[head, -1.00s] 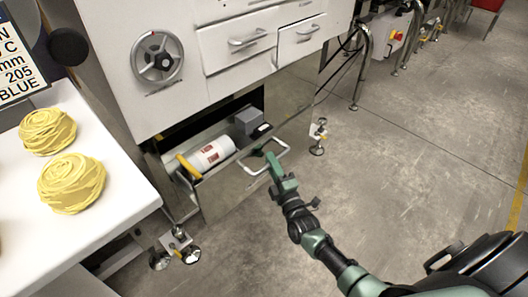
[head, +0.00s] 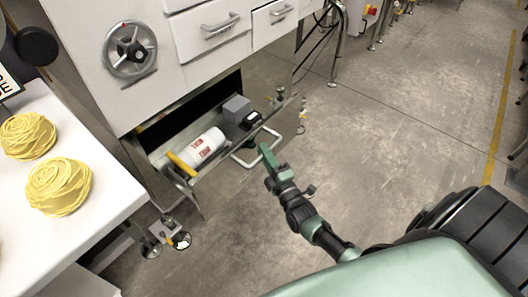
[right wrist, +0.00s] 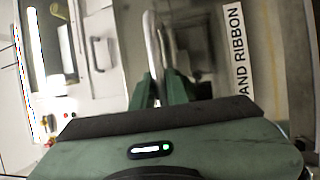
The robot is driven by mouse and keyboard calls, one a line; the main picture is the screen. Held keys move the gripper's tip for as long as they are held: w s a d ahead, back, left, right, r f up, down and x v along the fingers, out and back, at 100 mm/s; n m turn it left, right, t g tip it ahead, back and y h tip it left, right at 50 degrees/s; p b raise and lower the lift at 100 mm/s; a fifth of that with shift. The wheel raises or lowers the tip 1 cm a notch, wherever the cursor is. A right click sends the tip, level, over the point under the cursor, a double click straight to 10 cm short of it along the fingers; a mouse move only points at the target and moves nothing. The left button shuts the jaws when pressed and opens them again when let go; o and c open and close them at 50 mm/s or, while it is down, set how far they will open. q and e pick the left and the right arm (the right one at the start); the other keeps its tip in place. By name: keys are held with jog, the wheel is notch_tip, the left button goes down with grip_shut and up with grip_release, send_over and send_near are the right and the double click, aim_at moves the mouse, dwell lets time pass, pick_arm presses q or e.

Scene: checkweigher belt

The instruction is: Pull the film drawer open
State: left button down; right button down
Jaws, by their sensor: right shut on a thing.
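The film drawer (head: 222,184) is the low metal drawer under the white cabinet. It stands open, with its inside showing from above. Its pale bar handle (head: 245,161) sticks out from the front. My right gripper (head: 265,153) is at the right part of this handle. In the right wrist view the handle (right wrist: 151,38) runs down between the green fingers (right wrist: 163,88), which are shut on it. The drawer front there carries a label (right wrist: 238,50) reading "AND RIBBON". My left gripper is not in view.
In the drawer lie a white roll (head: 201,148) with a yellow end, a grey box (head: 236,107) and a dark item. A white table (head: 100,170) with yellow coiled bundles (head: 58,187) stands at left. The cabinet has a handwheel (head: 131,49).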

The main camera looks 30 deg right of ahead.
jog(key=c, duration=1.7)
grip_release()
